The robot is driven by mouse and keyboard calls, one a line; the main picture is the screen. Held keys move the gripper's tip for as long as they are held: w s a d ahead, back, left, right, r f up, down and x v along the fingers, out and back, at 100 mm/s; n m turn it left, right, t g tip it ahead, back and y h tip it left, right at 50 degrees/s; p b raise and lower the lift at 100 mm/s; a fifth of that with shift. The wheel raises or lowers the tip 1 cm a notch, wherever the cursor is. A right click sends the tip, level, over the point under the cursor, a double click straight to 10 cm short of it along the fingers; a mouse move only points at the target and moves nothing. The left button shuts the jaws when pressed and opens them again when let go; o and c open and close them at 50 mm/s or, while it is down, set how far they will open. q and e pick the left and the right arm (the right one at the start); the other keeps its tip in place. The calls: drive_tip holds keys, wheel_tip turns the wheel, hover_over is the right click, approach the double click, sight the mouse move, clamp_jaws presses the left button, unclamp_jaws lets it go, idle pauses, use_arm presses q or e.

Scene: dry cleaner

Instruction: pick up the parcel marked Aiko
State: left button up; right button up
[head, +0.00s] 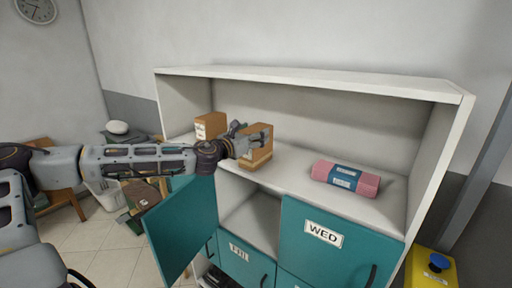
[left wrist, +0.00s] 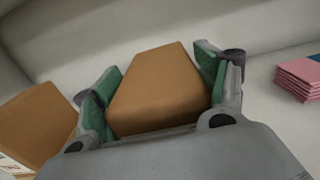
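A brown box parcel (left wrist: 160,85) lies between the green-padded fingers of my left gripper (left wrist: 160,88) in the left wrist view. The fingers flank it closely; whether they press on it cannot be told. In the head view this parcel (head: 262,148) is on the cabinet's top shelf, partly covered by my left gripper (head: 250,138). A second brown parcel (head: 203,126) with a white label stands to its left. A pink parcel (head: 345,178) with a blue band lies to the right. The labels are too small to read for the name Aiko. My right gripper is not in view.
The white cabinet (head: 310,75) has side walls and a top board around the shelf. Below are teal doors, one marked WED (head: 322,234), and one door (head: 182,226) swung open at the left. The shelf between the brown and pink parcels is clear.

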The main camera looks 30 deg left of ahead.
use_arm(q)
drive_tip(key=c, duration=0.8)
drive_tip(key=shift+c, duration=0.2)
drive_tip(key=shift+r, duration=0.15)
drive_tip(key=shift+r, duration=4.9)
drive_tip(key=shift+c, duration=0.2)
